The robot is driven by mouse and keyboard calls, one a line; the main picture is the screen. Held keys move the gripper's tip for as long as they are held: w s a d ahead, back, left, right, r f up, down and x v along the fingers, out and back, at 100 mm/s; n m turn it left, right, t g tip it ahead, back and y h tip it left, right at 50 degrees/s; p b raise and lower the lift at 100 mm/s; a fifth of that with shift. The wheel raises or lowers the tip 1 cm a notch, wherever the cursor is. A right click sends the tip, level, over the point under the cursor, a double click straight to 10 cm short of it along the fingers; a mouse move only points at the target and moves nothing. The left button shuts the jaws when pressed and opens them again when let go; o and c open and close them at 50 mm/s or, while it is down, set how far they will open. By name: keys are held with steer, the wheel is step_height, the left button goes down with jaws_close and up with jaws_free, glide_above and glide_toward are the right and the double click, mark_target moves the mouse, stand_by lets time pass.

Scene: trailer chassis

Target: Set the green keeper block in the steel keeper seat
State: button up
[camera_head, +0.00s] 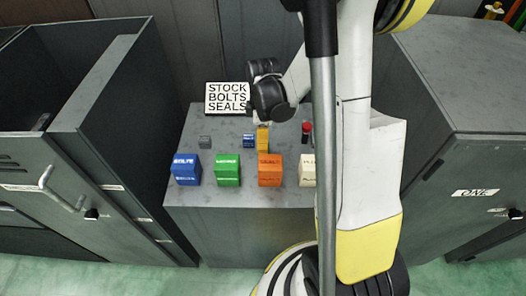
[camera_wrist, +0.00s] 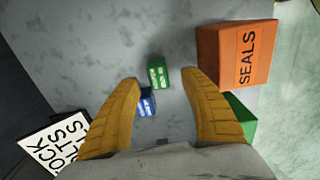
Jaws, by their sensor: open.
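The small green block (camera_wrist: 158,75), with white lettering, sits on the grey top in the wrist view. My gripper (camera_wrist: 163,82) is open, its two yellow fingers spread with the green block between the tips in the picture. I cannot tell the height of the tips above the top. In the head view my gripper (camera_head: 263,137) points down over the cabinet top, and the small green block is not visible there. I cannot make out a steel keeper seat in either view.
On the cabinet (camera_head: 240,228) stand larger blue (camera_head: 186,169), green (camera_head: 228,170), orange (camera_head: 270,170) and white (camera_head: 307,170) boxes. A small blue block (camera_wrist: 148,103) is close to the green one. A grey block (camera_head: 205,142), a red-topped item (camera_head: 307,132) and a sign (camera_head: 227,98) stand behind.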

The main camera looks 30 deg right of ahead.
step_height(320, 180, down, 3)
steer(key=shift+w+d+f+b, duration=0.1)
steer(key=shift+b, duration=0.35)
steer(key=shift+c, duration=0.5)
jaws_close()
steer(key=shift+r, duration=0.2)
